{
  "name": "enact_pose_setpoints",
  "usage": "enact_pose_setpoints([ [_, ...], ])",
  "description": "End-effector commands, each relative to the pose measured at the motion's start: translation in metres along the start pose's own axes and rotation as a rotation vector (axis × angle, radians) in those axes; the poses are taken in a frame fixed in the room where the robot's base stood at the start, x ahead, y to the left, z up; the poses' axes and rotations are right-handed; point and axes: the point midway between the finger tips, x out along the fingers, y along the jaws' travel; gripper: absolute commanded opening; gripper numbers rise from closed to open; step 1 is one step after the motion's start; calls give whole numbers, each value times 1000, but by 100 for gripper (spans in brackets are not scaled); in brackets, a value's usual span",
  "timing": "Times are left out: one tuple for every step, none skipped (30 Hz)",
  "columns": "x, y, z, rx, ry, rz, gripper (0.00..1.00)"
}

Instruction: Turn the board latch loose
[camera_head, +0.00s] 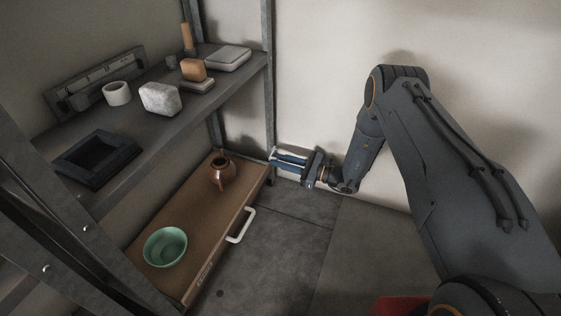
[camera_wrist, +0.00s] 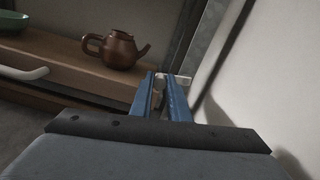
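The brown board (camera_head: 205,235) lies low in the rack like a shelf or drawer front, with a white handle (camera_head: 241,226) on its front edge. In the wrist view a small pale piece (camera_wrist: 183,81), possibly the latch, shows by the fingertips near the rack post. My gripper (camera_head: 274,157) is at the board's far right end, by the post. In the wrist view its two blue fingers (camera_wrist: 160,76) stand apart with a narrow gap. I cannot tell whether they touch the pale piece, which they partly hide.
A copper teapot (camera_head: 222,172) and a green bowl (camera_head: 165,247) stand on the board. The upper shelf (camera_head: 150,128) holds a dark tray (camera_head: 97,158), a grey block (camera_head: 160,98) and other small items. A wall is close behind my gripper; floor is clear in front.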

Motion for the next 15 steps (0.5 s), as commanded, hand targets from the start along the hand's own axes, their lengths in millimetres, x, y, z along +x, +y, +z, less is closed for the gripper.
enact_pose_setpoints([
  [0,0,0,0,0,0,0],
  [0,0,0,0,0,0,0],
  [0,0,0,-1,0,0,0],
  [0,0,0,-2,0,0,0],
  [0,0,0,-4,0,0,0],
  [0,0,0,-8,0,0,0],
  [0,0,-1,-13,0,0,0],
  [0,0,-1,-19,0,0,0],
  [0,0,-1,-30,0,0,0],
  [0,0,-2,-39,0,0,0],
  [0,0,-2,-50,0,0,0],
  [0,0,-3,-68,0,0,0],
  [0,0,-4,-82,0,0,0],
  [0,0,-5,-100,0,0,0],
  [0,0,-6,-124,0,0,0],
])
